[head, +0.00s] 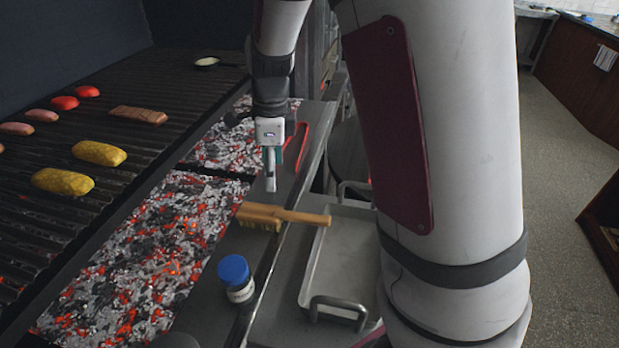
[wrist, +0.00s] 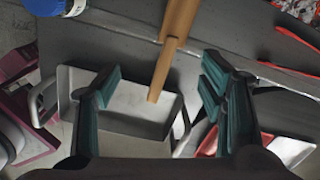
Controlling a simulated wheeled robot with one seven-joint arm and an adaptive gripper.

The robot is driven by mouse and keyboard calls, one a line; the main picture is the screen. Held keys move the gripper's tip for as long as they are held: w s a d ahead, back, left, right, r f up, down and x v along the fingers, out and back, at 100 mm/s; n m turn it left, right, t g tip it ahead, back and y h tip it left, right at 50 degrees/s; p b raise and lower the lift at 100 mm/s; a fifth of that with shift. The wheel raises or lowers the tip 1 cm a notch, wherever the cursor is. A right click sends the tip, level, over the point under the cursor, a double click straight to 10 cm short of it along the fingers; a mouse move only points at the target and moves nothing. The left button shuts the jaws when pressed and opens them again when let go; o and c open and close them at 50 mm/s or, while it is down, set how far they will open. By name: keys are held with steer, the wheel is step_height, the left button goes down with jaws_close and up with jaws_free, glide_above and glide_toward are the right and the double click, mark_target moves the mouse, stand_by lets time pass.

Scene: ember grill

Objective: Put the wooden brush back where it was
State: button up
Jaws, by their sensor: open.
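The wooden brush (head: 282,215) lies on the dark ledge beside the embers. Its wide head is at the left, and its handle sticks out to the right, over the edge of the metal tray. In the wrist view the brush handle (wrist: 163,70) runs down between the two fingers, apart from both. My gripper (head: 271,184) points down just beyond the brush in the head view. It is open and empty, and it also shows in the wrist view (wrist: 160,84). I cannot tell its exact height above the handle.
A metal tray (head: 311,271) with raised handles sits right of the ledge. A blue-capped jar (head: 237,279) stands on the ledge nearer me. Glowing embers (head: 150,250) and the grill grate with food (head: 60,135) lie to the left. Red tongs (head: 301,143) lie beyond my gripper.

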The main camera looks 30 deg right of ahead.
steer(key=s+a+r+n+t, duration=0.1)
steer(key=s+r+n+t, duration=0.1)
steer(key=s+r+n, duration=0.5)
steer(key=s+a+r+n+t, duration=0.1)
steer(key=s+r+n, duration=0.6)
steer(key=s+n, duration=0.9)
steer(key=shift+a+r+n+t+h, duration=0.15)
steer(key=shift+r+n+t+h, duration=0.2)
steer(key=shift+t, duration=0.45)
steer(key=shift+c, duration=0.5)
